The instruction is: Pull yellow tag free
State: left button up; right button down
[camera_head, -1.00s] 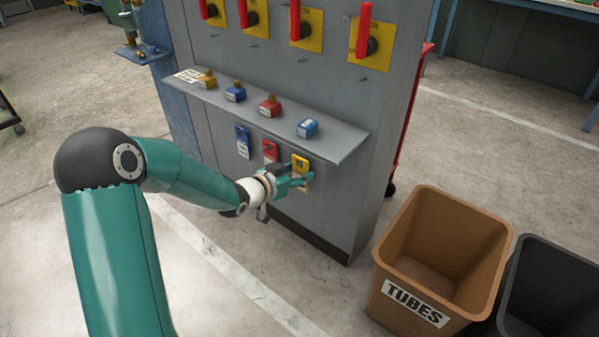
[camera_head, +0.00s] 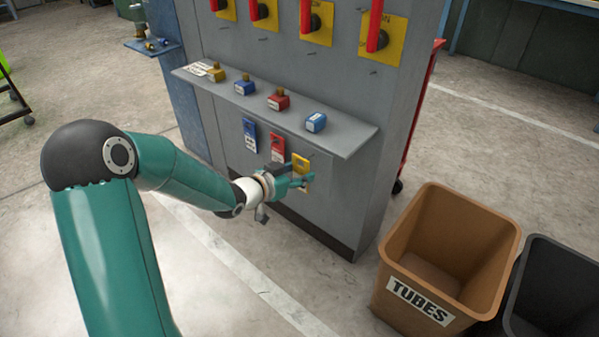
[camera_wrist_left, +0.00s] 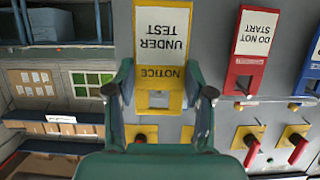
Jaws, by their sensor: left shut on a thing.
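The yellow tag (camera_head: 301,161) is in front of the lower grey panel, at the right end of a row of tags below the shelf. In the left wrist view the yellow tag (camera_wrist_left: 160,72) appears upside down, reading "NOTICE UNDER TEST", and looks larger than its neighbours. My left gripper (camera_head: 296,181) is shut on it, one finger at each side edge; it also shows in the left wrist view (camera_wrist_left: 163,90). Whether the tag still touches its peg I cannot tell. A red tag (camera_head: 278,148) and a blue tag (camera_head: 250,136) hang to its left. My right gripper is not in view.
The grey shelf (camera_head: 340,138) holding several padlocks juts out just above the tags. Red switch handles (camera_head: 376,25) stand above it. A brown "TUBES" bin (camera_head: 400,262) and a black bin (camera_head: 545,285) stand on the floor at right.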

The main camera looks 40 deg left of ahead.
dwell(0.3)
pick_arm(q)
jog(key=shift+s+a, duration=0.2)
jog(key=shift+s, duration=2.3)
